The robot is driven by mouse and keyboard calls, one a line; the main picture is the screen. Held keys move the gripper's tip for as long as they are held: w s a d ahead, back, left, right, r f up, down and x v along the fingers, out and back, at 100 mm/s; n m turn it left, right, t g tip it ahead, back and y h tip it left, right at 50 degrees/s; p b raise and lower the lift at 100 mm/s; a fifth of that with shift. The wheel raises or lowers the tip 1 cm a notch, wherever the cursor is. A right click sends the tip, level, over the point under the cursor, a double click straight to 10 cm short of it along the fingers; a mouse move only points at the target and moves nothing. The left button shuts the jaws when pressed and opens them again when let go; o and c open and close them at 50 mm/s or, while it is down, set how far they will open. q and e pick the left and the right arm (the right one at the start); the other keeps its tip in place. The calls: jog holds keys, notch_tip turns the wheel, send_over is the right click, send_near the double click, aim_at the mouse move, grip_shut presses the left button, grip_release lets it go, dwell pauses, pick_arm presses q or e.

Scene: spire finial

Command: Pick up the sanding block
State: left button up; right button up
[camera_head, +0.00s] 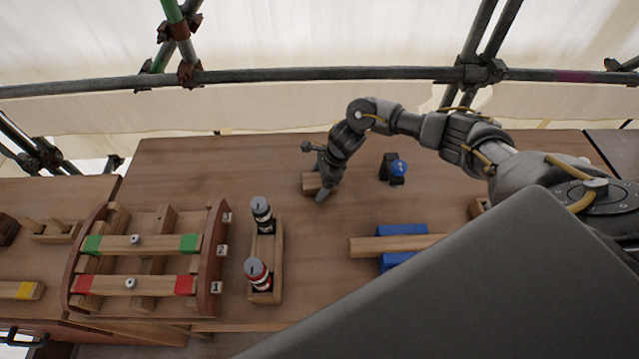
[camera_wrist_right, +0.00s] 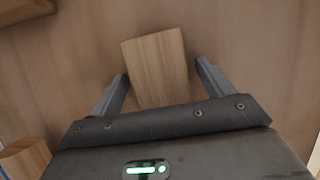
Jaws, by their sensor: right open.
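The sanding block looks to be the small plain wooden block (camera_head: 311,182) on the table, left of my right gripper in the head view. In the right wrist view the wooden block (camera_wrist_right: 156,68) lies between the two fingers, with a gap on each side. My right gripper (camera_head: 322,185) is open and low over the table at the block; it also shows in the right wrist view (camera_wrist_right: 163,85). The gripper hides part of the block in the head view.
A dark item with a blue knob (camera_head: 398,168) stands right of the gripper. A wooden holder with two bottles (camera_head: 262,215) and a rack with green and red marked bars (camera_head: 140,244) are at left. A wooden bar lies on blue supports (camera_head: 395,244). Scaffold tubes run behind the table.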

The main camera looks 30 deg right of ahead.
aim_at(315, 181)
dwell(0.3)
jog(key=c, duration=1.1)
jog(key=shift+w+r+p, duration=0.1)
jog(key=shift+r+p, duration=0.4)
jog(key=shift+p, duration=0.15)
jog(key=r, duration=0.1)
jog(key=r+b, duration=0.1)
jog(key=r, duration=0.1)
jog(key=shift+s, duration=0.3)
jog(key=s+r+b, duration=0.1)
jog(key=s+r, duration=0.2)
jog(key=s, duration=0.1)
jog(key=s+r+b, duration=0.1)
jog(key=s+r, duration=0.2)
jog(key=s, duration=0.2)
jog(key=s+r+b, duration=0.2)
jog(key=s+r, duration=0.1)
jog(key=s, duration=0.1)
jog(key=shift+s+a+r, duration=0.2)
jog(key=shift+s+r, duration=0.05)
jog(key=shift+s, duration=0.05)
